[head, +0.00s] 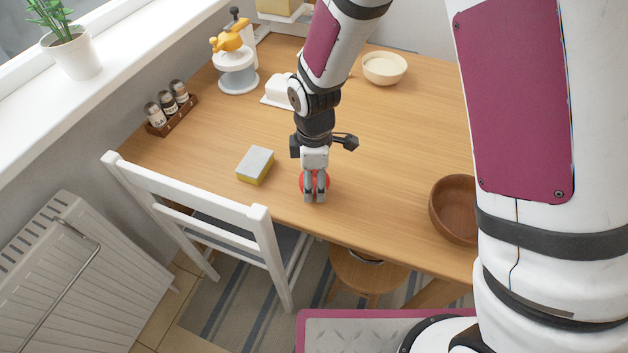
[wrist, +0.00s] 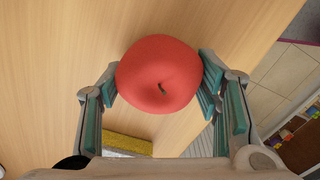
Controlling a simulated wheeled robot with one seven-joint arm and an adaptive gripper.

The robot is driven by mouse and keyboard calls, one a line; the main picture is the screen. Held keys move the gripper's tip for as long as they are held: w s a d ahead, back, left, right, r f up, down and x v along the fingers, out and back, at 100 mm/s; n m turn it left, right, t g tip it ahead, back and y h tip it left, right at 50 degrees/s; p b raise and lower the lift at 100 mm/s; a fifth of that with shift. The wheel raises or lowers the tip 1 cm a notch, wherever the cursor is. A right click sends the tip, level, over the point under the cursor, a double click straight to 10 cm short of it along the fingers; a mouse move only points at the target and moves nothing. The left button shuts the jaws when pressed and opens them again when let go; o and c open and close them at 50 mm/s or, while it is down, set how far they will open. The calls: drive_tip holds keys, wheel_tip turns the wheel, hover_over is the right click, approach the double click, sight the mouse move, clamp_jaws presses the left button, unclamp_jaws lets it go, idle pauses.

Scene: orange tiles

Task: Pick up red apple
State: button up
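The red apple (head: 301,180) is on the wooden table near its front edge, partly hidden behind my gripper (head: 314,199) in the head view. In the wrist view the apple (wrist: 160,76) fills the space between the fingers of my gripper (wrist: 158,85), with its dark stem dimple facing the camera. One finger with a green pad lies on each side, touching or almost touching the apple. I cannot tell whether the fingers press on it, or whether the apple is clear of the table.
A yellow and grey sponge (head: 256,165) lies left of the apple. A brown wooden bowl (head: 455,210) stands to the right. A white chair (head: 190,190) and a stool (head: 365,275) are at the front edge. A spice rack, a white dish and a cream bowl (head: 384,68) are farther back.

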sight(314, 175)
drive_tip(key=shift+r, duration=0.1)
idle(0.3)
drive_tip(key=shift+r, duration=0.65)
wheel_tip(314, 175, up, 2)
drive_tip(key=shift+r, duration=0.2)
drive_tip(key=s+d+p, duration=0.2)
drive_tip(key=s, duration=0.5)
drive_tip(key=s+d+r+p, duration=0.1)
drive_tip(key=s+d+p, duration=0.1)
drive_tip(key=s, duration=0.6)
drive_tip(key=shift+s+d, duration=0.2)
drive_tip(key=shift+d, duration=0.1)
